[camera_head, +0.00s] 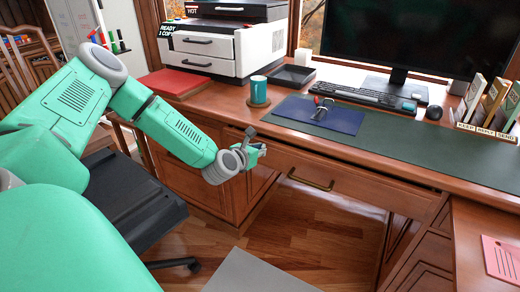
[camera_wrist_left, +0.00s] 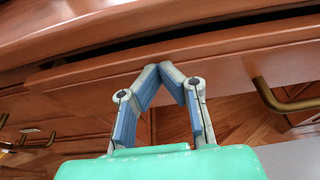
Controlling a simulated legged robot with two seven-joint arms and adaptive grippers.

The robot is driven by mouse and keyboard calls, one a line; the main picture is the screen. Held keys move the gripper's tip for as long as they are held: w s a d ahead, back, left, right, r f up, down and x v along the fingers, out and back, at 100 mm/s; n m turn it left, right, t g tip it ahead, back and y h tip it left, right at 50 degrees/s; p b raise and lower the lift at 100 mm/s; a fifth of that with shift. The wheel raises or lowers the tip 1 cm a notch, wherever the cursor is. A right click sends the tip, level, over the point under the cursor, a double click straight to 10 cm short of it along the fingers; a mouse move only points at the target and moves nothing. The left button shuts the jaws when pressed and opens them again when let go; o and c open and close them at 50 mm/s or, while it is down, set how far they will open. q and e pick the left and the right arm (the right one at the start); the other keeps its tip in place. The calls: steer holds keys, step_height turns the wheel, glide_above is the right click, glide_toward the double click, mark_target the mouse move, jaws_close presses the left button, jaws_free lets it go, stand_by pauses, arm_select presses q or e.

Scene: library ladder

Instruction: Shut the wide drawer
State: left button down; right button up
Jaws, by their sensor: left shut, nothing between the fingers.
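The wide drawer (camera_head: 345,186) is under the desk top, a long wooden front with a brass handle (camera_head: 311,182). In the left wrist view the drawer front (camera_wrist_left: 235,60) runs across the picture, with a dark gap between it and the desk top, so it stands a little open. The handle (camera_wrist_left: 285,100) is right of my fingers there. My left gripper (camera_head: 262,150) is at the left end of the drawer. Its fingers (camera_wrist_left: 170,70) are shut with nothing between them, tips at the drawer front; I cannot tell whether they touch it. My right gripper is not in view.
The desk top (camera_head: 440,155) holds a blue folder (camera_head: 325,116), a keyboard (camera_head: 362,97), a teal cup (camera_head: 258,88) and a printer (camera_head: 222,45). A dark chair seat (camera_head: 125,205) stands at the left. A wooden cabinet (camera_head: 205,180) is left of the drawer.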

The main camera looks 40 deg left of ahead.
mark_target(263, 141)
arm_select(q)
steer(key=shift+w+a, duration=0.1)
steer(key=b+x, duration=0.1)
steer(key=x, duration=0.1)
steer(key=b+x, duration=0.2)
steer(key=shift+w+r, duration=0.2)
steer(key=shift+r, duration=0.2)
steer(key=shift+w+a+r, duration=0.1)
steer(key=shift+w+r, duration=0.1)
steer(key=shift+r, duration=0.2)
